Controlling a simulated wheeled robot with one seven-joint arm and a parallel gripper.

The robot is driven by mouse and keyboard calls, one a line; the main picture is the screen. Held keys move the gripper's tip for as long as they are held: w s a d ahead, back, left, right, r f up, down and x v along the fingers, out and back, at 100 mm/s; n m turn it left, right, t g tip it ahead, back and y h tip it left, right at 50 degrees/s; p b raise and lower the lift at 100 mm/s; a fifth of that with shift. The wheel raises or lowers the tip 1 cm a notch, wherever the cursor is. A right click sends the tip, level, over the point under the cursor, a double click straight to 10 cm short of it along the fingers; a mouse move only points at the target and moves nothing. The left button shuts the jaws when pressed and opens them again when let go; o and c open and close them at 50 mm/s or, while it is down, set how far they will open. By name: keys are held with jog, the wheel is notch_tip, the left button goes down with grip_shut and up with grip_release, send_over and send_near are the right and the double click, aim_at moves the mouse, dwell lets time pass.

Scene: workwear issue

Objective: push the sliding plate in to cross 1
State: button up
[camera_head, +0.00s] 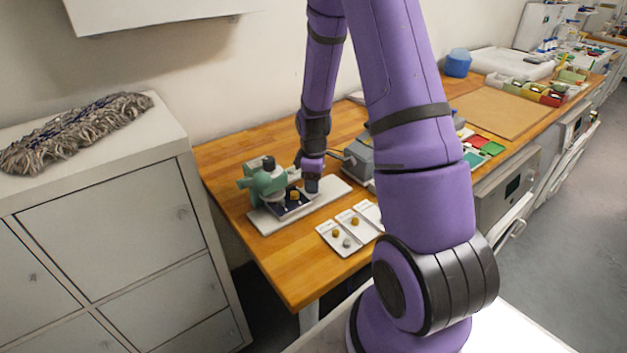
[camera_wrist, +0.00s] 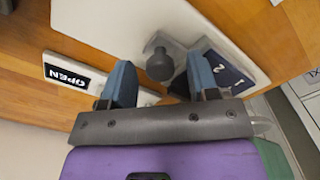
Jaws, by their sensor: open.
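The sliding plate (camera_head: 292,204) is a dark blue plate low at the front of a green press-like device (camera_head: 266,181), with a brass-coloured piece on it. In the wrist view its dark face (camera_wrist: 228,72) shows white marks 1 and 2, partly behind the right finger. A dark round knob (camera_wrist: 159,66) stands on a pale bracket beside it. My gripper (camera_head: 312,186) is just right of the sliding plate. In the wrist view my gripper (camera_wrist: 159,75) is open, its blue fingers either side of the knob; contact is not clear. No cross can be made out.
The device stands on a white base board (camera_head: 333,190) on the wooden bench (camera_head: 290,270). White cards (camera_head: 347,235) with small round pieces lie in front. A grey box (camera_head: 360,160) is close to the right. An OPEN label (camera_wrist: 67,75) shows beside the left finger.

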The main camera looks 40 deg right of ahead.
notch_tip(320, 180, up, 11)
dwell(0.5)
dwell(0.5)
notch_tip(320, 180, up, 9)
jog(key=m+t, duration=0.1)
jog(key=m, duration=0.1)
send_over(306, 201)
jog(key=s+a+r+m+t, duration=0.2)
jog(key=s+a+r+m, duration=0.1)
jog(key=s+a+r, duration=0.2)
jog(key=s+a+r+m+t, duration=0.2)
jog(key=s+a+r, duration=0.4)
jog(key=s+r, duration=0.4)
jog(key=s+m, duration=0.1)
jog(key=s, duration=0.3)
jog(key=shift+s, duration=0.3)
